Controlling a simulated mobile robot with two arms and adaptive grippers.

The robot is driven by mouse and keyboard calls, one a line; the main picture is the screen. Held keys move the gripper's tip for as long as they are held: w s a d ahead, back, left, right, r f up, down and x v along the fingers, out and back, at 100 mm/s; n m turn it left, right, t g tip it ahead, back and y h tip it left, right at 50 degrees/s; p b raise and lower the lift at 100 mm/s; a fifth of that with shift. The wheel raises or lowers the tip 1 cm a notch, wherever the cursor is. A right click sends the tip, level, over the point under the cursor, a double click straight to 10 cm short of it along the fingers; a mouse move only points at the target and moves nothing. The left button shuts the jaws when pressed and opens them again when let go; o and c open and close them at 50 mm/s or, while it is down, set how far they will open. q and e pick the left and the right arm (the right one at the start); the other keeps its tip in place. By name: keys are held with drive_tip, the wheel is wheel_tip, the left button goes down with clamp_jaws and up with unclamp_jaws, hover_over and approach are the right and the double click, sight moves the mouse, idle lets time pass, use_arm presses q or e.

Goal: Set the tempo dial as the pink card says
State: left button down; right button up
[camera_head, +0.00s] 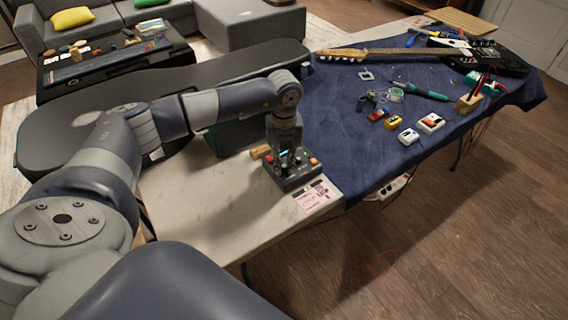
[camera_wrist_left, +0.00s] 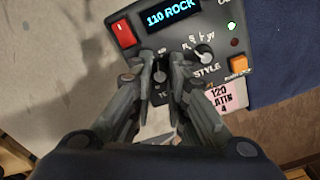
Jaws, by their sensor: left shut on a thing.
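The dark rhythm box (camera_head: 292,172) sits on the pale table's front part. In the left wrist view its display (camera_wrist_left: 170,12) reads "110 ROCK". The tempo dial (camera_wrist_left: 160,75) is a small dark knob, partly hidden between my fingers; its label is mostly covered. My left gripper (camera_wrist_left: 161,88) points down at the box and is shut on the tempo dial. The style knob (camera_wrist_left: 204,54) is just right of the fingers.
The box also has a red switch (camera_wrist_left: 124,33) and an orange button (camera_wrist_left: 238,65). A wooden piece (camera_head: 260,151) is beside it. A blue cloth (camera_head: 345,130) with a guitar (camera_head: 385,53), pedals and tools covers the right part. A guitar case (camera_head: 235,60) lies behind my arm.

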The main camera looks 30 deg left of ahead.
use_arm(q)
drive_tip(key=shift+m+b, duration=0.5)
drive_tip(key=shift+m, duration=1)
drive_tip(key=c, duration=1.5)
unclamp_jaws()
